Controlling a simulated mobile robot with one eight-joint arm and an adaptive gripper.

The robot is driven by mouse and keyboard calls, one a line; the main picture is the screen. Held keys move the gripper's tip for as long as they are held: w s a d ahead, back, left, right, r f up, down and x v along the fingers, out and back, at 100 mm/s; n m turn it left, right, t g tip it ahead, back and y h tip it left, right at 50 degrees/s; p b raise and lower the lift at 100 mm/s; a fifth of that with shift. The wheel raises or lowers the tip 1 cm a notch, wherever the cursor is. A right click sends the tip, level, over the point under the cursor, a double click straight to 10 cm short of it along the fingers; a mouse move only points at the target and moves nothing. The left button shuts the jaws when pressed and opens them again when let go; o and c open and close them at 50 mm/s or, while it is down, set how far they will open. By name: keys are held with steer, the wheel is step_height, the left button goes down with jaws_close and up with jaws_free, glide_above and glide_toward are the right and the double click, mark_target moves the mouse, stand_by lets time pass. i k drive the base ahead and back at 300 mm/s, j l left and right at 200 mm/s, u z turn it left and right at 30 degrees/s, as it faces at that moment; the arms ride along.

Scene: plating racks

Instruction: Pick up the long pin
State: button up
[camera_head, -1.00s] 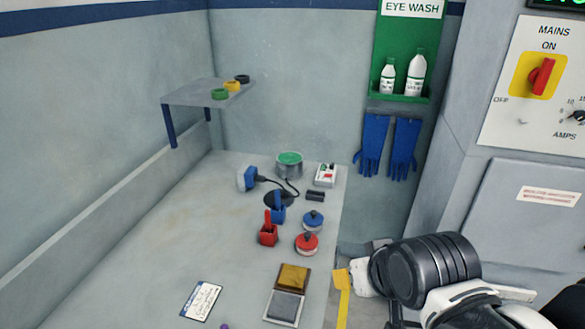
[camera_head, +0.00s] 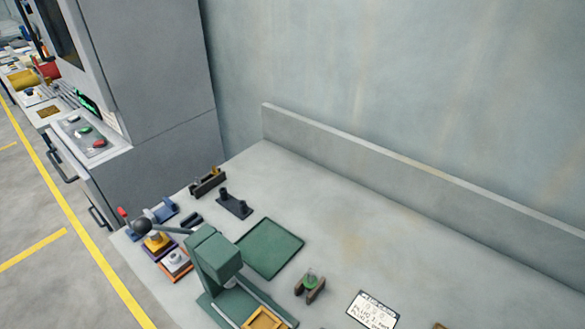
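I cannot single out a long pin for certain. A dark rack (camera_head: 208,184) near the back left of the bench (camera_head: 365,220) has small brassy upright parts, too small to tell apart. In front of it a dark base (camera_head: 234,206) bears two short posts. A brown block (camera_head: 309,286) at the lower middle holds a green-topped piece. My gripper is out of view.
A green press (camera_head: 215,260) stands at the front left of the bench, beside a flat green tray (camera_head: 268,248). A printed card (camera_head: 373,310) lies at the lower right. A grey cabinet (camera_head: 160,90) stands behind on the left. The bench's right part looks mostly clear.

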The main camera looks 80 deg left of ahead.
mark_target(197, 183)
steer(key=u, duration=2.9)
steer(key=i+j, duration=0.15)
steer(key=j, duration=0.25)
steer(key=i+j, duration=0.15)
steer(key=j, duration=0.2)
steer(key=i+j+z, duration=0.1)
steer(key=j, duration=0.3)
steer(key=i+j, duration=0.3)
steer(key=j, duration=0.15)
steer(key=i+j+z, duration=0.1)
steer(key=i+j, duration=0.55)
steer(key=j, duration=0.25)
steer(key=i+j, duration=0.3)
steer(key=j, duration=0.15)
steer(key=l+z, duration=0.05)
